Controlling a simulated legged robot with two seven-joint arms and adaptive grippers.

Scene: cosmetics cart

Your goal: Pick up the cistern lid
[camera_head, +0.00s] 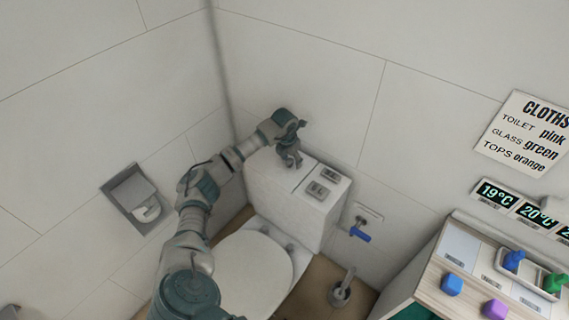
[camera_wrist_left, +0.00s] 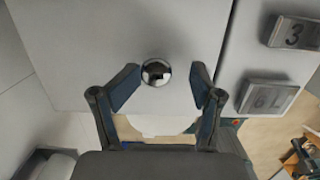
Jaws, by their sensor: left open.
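The cistern lid (camera_head: 265,178) is the pale flat panel on top of the white cistern behind the toilet. In the left wrist view the lid (camera_wrist_left: 90,40) fills the upper left and bears a round shiny knob (camera_wrist_left: 156,72). My left gripper (camera_head: 290,160) is over the lid in the head view, hiding the knob there. In the left wrist view my left gripper (camera_wrist_left: 164,82) is open, with one finger on each side of the knob and visible gaps to it. My right gripper is in neither view.
Two raised grey blocks (camera_head: 324,182) marked 3 and 6 sit on the cistern's right part, beside a seam. The toilet seat cover (camera_head: 252,268) is down in front. A blue-handled valve (camera_head: 360,234) is at right. A cart (camera_head: 425,270) with coloured bottles stands further right. Walls close the corner behind.

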